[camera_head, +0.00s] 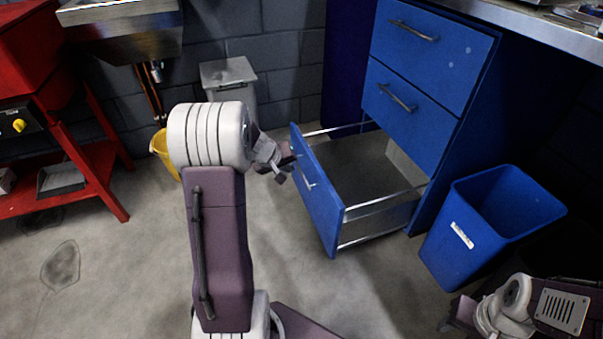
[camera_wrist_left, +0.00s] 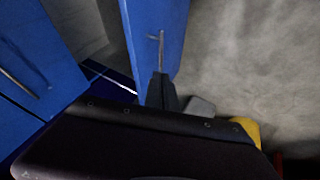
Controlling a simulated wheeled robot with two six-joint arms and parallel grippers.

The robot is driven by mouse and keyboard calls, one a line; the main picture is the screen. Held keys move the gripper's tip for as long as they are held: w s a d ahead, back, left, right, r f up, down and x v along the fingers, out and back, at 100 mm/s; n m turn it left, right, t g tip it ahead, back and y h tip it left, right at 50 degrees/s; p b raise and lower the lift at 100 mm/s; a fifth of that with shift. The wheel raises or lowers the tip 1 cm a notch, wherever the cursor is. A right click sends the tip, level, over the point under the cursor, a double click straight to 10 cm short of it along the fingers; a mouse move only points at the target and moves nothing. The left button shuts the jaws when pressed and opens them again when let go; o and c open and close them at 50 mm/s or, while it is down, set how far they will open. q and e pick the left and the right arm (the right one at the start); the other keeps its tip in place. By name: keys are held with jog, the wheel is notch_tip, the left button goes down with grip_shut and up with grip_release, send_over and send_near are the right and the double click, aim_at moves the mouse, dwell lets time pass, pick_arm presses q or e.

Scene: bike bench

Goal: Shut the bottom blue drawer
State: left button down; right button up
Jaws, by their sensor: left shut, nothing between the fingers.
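The bottom blue drawer (camera_head: 317,194) is pulled far out of the blue cabinet, and its grey interior looks empty. Its front carries a metal bar handle (camera_head: 304,176). In the left wrist view the drawer front (camera_wrist_left: 172,20) stands upright with its handle (camera_wrist_left: 160,48) in front of the fingers. My left gripper (camera_head: 287,160) is shut and empty, at the outer side of the drawer front near its left end. I cannot tell whether it touches the front. My right gripper (camera_head: 455,314) is low at the right, partly hidden, its fingers unclear.
Two upper drawers (camera_head: 433,40) are shut. A blue bin (camera_head: 470,235) stands right of the open drawer. A grey bin (camera_head: 228,78) and a yellow bucket (camera_head: 161,151) stand behind my left arm. A red stand (camera_head: 75,170) is at the left. Floor before the drawer is clear.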

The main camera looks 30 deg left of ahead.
pick_arm(q)
jog(key=b+x, duration=0.3)
jog(key=x, duration=0.6)
jog(key=shift+d+f, duration=0.1)
jog(key=shift+f, duration=0.2)
jog(key=shift+w+d+r+p, duration=0.1)
jog(key=shift+w+d+p, duration=0.05)
jog(key=shift+w+d, duration=0.3)
jog(key=shift+w+d+r+p, duration=0.15)
jog(key=shift+w+d, duration=0.25)
jog(key=shift+w, duration=0.2)
jog(key=shift+w+d, duration=0.45)
jog(key=shift+w, duration=0.05)
